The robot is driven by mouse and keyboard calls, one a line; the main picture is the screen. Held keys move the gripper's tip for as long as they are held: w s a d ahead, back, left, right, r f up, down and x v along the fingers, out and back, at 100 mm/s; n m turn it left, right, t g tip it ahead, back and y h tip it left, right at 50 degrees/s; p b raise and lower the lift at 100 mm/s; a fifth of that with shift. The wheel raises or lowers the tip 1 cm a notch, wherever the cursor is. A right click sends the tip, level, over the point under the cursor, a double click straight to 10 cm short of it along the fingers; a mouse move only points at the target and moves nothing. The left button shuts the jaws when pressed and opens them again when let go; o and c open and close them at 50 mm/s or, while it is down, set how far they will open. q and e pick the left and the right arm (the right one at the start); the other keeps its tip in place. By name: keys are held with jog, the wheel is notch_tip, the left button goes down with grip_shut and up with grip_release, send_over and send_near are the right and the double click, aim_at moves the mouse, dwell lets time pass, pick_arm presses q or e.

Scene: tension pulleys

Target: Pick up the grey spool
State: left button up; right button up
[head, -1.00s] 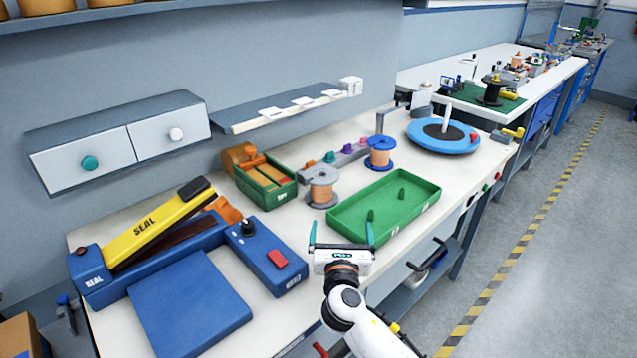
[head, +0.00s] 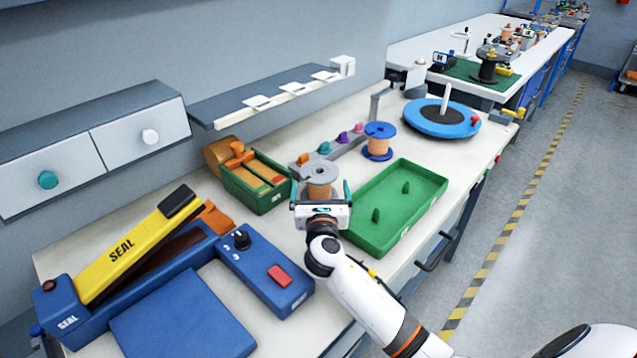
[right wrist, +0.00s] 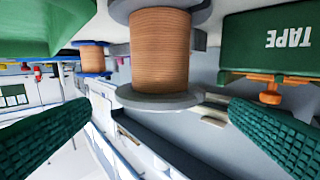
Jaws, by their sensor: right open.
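The grey spool (head: 320,172), wound with copper-coloured wire, stands upright on the white bench. My right gripper (head: 320,188) is open close in front of it, with one teal finger to each side of the spool in the head view. In the right wrist view the picture is upside down, and the grey spool (right wrist: 158,50) fills the top middle. The green ribbed fingers of my right gripper (right wrist: 160,108) stand apart, left and right of it, with no visible contact. The gripper body hides the spool's lower part in the head view. My left gripper is not in view.
A green tray (head: 368,240) lies close right of the gripper, and a green tape dispenser (head: 240,192) close left. A blue spool (head: 379,140) stands behind. A blue and yellow sealer (head: 150,240) takes up the left front. A shelf (head: 230,95) overhangs the back.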

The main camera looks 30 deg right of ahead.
aim_at(320, 176)
jog(key=x, duration=0.7)
jog(key=shift+w+d, duration=0.1)
jog(key=shift+w, duration=0.15)
jog(key=c, duration=1.1)
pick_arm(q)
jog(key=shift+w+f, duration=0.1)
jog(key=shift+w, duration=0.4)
pick_arm(e)
jog(key=shift+r, duration=0.1)
jog(key=shift+c, duration=0.9)
pick_arm(q)
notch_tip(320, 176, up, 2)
jog(key=shift+p, duration=0.9)
pick_arm(e)
notch_tip(320, 176, up, 10)
